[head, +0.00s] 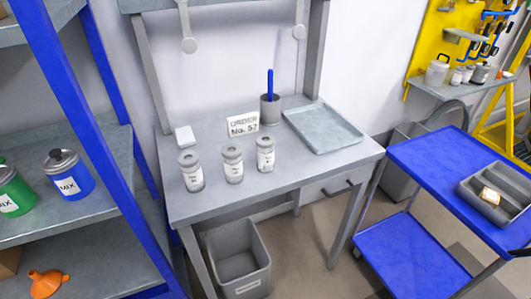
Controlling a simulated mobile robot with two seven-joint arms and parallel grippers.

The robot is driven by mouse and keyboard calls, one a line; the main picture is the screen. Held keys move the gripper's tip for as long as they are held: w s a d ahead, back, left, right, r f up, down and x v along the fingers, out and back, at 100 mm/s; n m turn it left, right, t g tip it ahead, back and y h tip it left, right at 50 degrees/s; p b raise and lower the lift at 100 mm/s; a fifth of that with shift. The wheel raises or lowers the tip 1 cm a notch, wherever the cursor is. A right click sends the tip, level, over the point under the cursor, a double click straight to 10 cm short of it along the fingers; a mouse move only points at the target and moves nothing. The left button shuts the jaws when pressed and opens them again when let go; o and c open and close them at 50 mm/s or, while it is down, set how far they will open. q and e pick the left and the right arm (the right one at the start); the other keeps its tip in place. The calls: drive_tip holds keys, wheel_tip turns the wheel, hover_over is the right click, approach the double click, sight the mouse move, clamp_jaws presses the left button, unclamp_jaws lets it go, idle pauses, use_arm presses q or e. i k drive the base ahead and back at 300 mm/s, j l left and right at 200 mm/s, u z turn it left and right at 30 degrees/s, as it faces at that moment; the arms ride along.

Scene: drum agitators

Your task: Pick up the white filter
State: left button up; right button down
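A small white block-shaped object (185,137) stands on the left side of the grey workbench (215,133), behind the row of jars. It is the plainest white item in view and may be the white filter, but it is too small to tell for sure. A small pale cream object (490,196) lies in a grey divided tray (468,190) on the blue cart. Neither of my grippers shows in the head view.
Three labelled grey-lidded jars (232,164), a sign (243,125), a grey cup (270,110) with a blue stick and an empty metal tray (322,127) stand on the bench. A grey bin (239,262) is below. A blue-framed shelf (85,141) is left, the blue cart (425,155) right.

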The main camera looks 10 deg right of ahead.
sight(266, 142)
drive_tip(key=l, duration=0.8)
drive_tip(key=i+l, duration=0.15)
drive_tip(key=l, duration=1.5)
drive_tip(key=i+u, duration=0.05)
drive_tip(key=i, duration=0.05)
